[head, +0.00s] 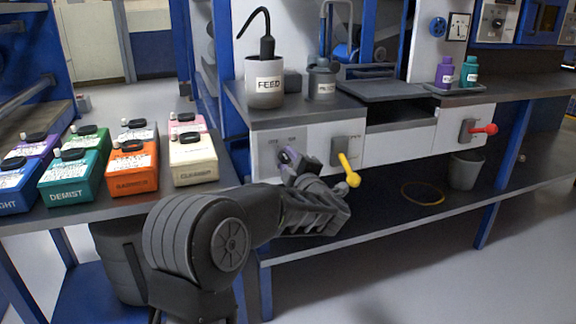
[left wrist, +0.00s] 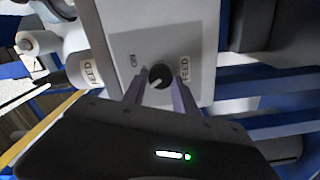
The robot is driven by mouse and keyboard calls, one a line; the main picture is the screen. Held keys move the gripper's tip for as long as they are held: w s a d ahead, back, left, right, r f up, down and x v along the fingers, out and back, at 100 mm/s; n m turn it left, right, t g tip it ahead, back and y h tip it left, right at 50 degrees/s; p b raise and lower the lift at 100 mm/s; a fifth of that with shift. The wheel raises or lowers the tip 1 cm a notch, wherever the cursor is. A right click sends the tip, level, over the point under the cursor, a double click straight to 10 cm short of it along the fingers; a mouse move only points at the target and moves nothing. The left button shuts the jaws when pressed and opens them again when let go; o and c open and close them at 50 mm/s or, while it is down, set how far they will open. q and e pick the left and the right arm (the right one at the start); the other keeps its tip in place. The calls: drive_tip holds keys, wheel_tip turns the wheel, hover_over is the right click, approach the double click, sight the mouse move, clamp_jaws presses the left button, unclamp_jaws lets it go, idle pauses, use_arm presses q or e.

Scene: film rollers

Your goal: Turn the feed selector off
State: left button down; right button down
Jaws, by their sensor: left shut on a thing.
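The feed selector is a round black knob (left wrist: 160,71) with a white pointer mark, set in a grey plate (left wrist: 135,42) on the white cabinet front. The pointer mark slants toward the lower left there. My left gripper (left wrist: 161,85) has its two purple-grey fingers on either side of the knob and is shut on it. In the head view the gripper (head: 287,156) largely hides the knob against the plate (head: 267,158). My right gripper is not in view.
A yellow-handled lever (head: 348,170) is just right of my left gripper; a red-handled lever (head: 482,129) is farther right. A FEED canister (head: 264,91) stands on the cabinet top. Several coloured boxes, including an orange one (head: 133,172), sit on the left bench.

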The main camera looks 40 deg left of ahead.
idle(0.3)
use_arm(q)
drive_tip(key=c, duration=1)
unclamp_jaws()
drive_tip(key=p+v, duration=0.2)
drive_tip(key=v, duration=0.6)
drive_tip(key=shift+w, duration=0.1)
